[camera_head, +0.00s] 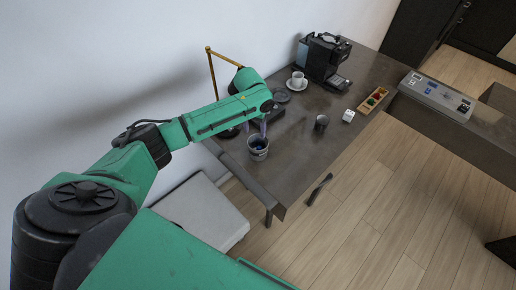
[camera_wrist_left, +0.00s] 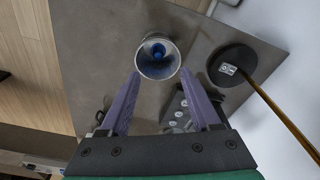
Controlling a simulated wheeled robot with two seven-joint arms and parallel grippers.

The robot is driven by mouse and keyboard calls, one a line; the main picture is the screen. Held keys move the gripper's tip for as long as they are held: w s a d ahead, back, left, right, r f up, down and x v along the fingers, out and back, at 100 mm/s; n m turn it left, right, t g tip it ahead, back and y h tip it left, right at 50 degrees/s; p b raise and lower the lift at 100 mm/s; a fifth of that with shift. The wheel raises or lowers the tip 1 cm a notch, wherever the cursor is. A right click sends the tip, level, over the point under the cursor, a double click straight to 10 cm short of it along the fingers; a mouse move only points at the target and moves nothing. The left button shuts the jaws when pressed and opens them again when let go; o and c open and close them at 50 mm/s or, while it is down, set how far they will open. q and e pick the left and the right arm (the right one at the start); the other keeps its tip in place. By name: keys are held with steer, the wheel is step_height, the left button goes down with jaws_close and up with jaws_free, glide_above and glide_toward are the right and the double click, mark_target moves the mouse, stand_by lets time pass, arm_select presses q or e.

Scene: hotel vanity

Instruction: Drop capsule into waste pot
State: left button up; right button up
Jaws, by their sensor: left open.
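The waste pot (camera_head: 257,154), a round metal-grey vessel, stands upright on the dark counter near its left end. In the left wrist view the pot (camera_wrist_left: 144,68) is seen from above, and a small blue capsule (camera_wrist_left: 158,49) shows inside it. My left gripper (camera_head: 262,132) is just above the pot, pointing down. In the wrist view its two purple fingers (camera_wrist_left: 160,73) are spread apart with nothing between them. The capsule is clear of both fingers. My right gripper is not in view.
A lamp base (camera_wrist_left: 232,66) with a brass stem stands close to the pot. A black coffee machine (camera_head: 325,60), a cup on a saucer (camera_head: 297,80), a dark cup (camera_head: 321,122), a white cube (camera_head: 348,116) and a wooden tray (camera_head: 366,107) of coloured capsules are farther along the counter.

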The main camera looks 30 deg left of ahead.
arm_select(q)
step_height(320, 180, up, 14)
steer(key=s+b, duration=0.1)
steer(key=shift+s, duration=0.35)
